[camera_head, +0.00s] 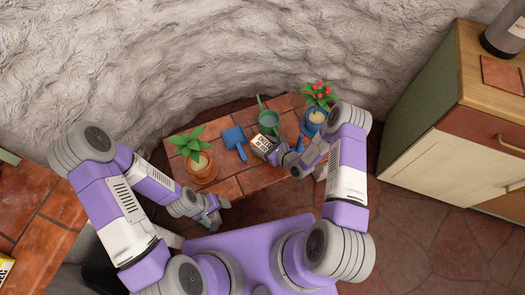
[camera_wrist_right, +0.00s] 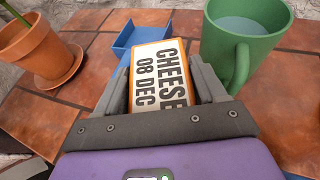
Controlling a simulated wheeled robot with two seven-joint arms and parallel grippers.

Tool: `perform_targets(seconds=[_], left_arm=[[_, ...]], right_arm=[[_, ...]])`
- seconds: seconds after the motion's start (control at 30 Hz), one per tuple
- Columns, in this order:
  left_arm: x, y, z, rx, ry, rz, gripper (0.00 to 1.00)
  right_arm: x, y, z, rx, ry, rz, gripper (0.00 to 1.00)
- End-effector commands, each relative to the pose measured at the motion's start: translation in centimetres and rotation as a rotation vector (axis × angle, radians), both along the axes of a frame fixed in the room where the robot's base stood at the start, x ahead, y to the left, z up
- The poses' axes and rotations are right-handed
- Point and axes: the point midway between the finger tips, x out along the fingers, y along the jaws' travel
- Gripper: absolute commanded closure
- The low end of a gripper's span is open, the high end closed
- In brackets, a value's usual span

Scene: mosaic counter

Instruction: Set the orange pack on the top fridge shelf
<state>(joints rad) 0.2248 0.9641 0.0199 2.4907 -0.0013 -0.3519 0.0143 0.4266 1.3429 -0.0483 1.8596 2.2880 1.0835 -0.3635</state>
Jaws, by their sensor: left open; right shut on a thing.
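The orange pack (camera_wrist_right: 158,80) has orange edges and a white label reading "CHEESE" and "08 DEC". My right gripper (camera_wrist_right: 160,88) is shut on it, with one finger on each side. In the head view the pack (camera_head: 260,144) shows at the tip of my right gripper (camera_head: 270,151), over the tiled counter. My left gripper (camera_head: 217,214) is open and empty near the counter's front left, below the potted plant. No open fridge or fridge shelf can be made out in either view.
On the tiled counter (camera_head: 240,183) stand a terracotta pot (camera_head: 203,171) with a plant, a blue scoop-like tray (camera_head: 235,138), a green vessel (camera_head: 268,120) and a blue pot (camera_head: 315,121) with red flowers. A pale cabinet (camera_head: 440,150) stands right, beyond open floor.

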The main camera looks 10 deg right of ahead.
Motion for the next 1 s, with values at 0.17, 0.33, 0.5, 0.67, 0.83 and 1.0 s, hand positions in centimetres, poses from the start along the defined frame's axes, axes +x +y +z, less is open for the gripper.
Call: perform_targets(seconds=[0.17,0.33,0.5,0.67,0.83,1.0], left_arm=[[0.0,0.0,-0.8,0.0,0.0,0.0,0.34],[0.0,0.0,-1.9,0.0,0.0,0.0,0.34],[0.0,0.0,-2.5,0.0,0.0,0.0,0.34],[0.0,0.0,-2.4,0.0,0.0,0.0,0.34],[0.0,0.0,-2.4,0.0,0.0,0.0,0.34],[0.0,0.0,-2.4,0.0,0.0,0.0,0.34]], right_arm=[[0.1,0.0,-1.6,0.0,-0.002,-0.001,0.7],[0.0,0.0,-3.9,0.001,0.0,0.0,0.7],[0.1,0.0,-5.2,0.001,-0.002,0.0,0.7],[0.1,0.0,-5.0,0.001,-0.002,0.0,0.7],[0.0,0.0,-5.3,0.001,0.001,0.0,0.27],[0.0,0.0,-5.3,0.001,0.001,0.0,0.04]])
